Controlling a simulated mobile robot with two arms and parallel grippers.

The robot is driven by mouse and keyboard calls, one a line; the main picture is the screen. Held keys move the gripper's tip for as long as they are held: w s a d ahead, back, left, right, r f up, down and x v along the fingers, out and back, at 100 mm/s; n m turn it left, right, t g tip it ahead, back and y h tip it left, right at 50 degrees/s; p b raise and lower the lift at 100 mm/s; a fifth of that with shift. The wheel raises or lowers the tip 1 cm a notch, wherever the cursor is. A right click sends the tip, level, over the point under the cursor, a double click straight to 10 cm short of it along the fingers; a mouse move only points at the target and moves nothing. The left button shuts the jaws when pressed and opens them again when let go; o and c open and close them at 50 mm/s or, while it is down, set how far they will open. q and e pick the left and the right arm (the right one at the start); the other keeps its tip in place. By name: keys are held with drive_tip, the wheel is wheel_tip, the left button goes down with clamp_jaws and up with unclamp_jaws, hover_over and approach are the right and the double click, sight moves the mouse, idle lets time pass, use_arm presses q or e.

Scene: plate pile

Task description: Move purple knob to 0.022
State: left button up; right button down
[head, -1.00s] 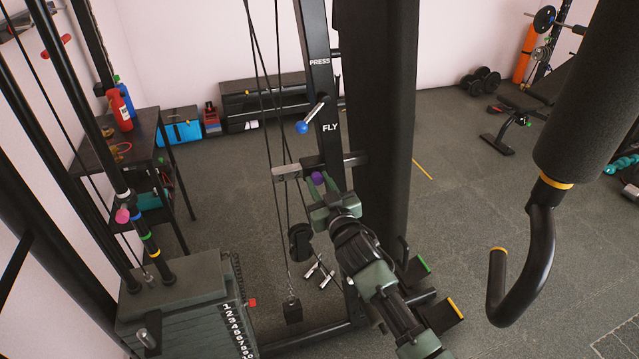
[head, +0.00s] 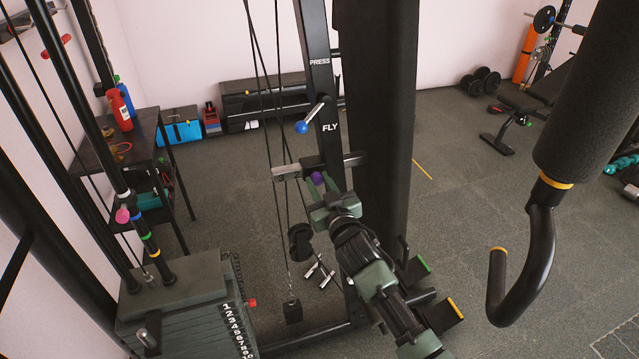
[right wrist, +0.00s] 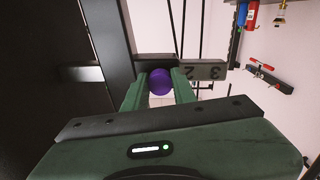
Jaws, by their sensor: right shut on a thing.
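The purple knob (head: 317,178) sits at the front of a crossbar (head: 350,160) on the black gym machine frame. In the right wrist view the purple knob (right wrist: 160,82) lies between the two green fingers, just in front of a plate marked 3 and 2 (right wrist: 203,70). My right gripper (head: 319,184) is shut on the knob, with a finger on each side of it; it also shows in the right wrist view (right wrist: 158,90). The exact setting of the knob is too small to read. My left gripper is not in view.
A blue-knobbed lever (head: 303,127) juts out above, by the FLY label. Cables hang left of my right gripper. A weight stack (head: 180,305) stands at lower left. A padded arm with a hooked handle (head: 525,270) hangs at right.

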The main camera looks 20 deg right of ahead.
drive_tip(key=shift+s+p, duration=0.3)
drive_tip(key=shift+s, duration=0.3)
drive_tip(key=shift+s+f, duration=0.1)
drive_tip(key=shift+s, duration=0.6)
drive_tip(key=shift+w+f, duration=0.1)
drive_tip(key=c, duration=1.1)
unclamp_jaws()
drive_tip(key=shift+r, duration=0.2)
drive_tip(key=s+b, duration=0.1)
drive_tip(key=s, duration=0.7)
drive_tip(key=shift+d, duration=0.2)
